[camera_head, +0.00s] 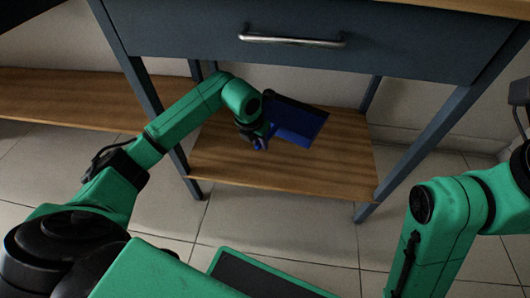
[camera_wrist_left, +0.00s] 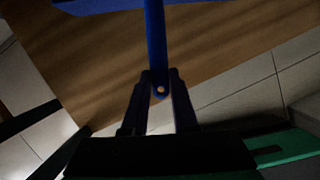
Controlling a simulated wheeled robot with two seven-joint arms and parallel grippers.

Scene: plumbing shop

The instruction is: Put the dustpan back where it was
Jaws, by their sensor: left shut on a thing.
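The blue dustpan (camera_head: 297,121) is held over the lower wooden shelf (camera_head: 235,170) of the grey-blue table in the head view. My left gripper (camera_head: 259,141) is shut on its handle. In the left wrist view the blue handle (camera_wrist_left: 155,40) runs up from between the two dark fingers of the left gripper (camera_wrist_left: 160,88), with a small hole near its end. The edge of the pan (camera_wrist_left: 95,5) shows at the top of that view. I cannot tell whether the pan touches the shelf. My right arm shows at the right, but its gripper is out of view.
A closed drawer with a metal handle (camera_head: 292,39) hangs above the shelf. Table legs (camera_head: 422,140) stand at the sides of the shelf. Another wooden shelf (camera_head: 70,97) lies to the left. The visible shelf surface around the dustpan is bare.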

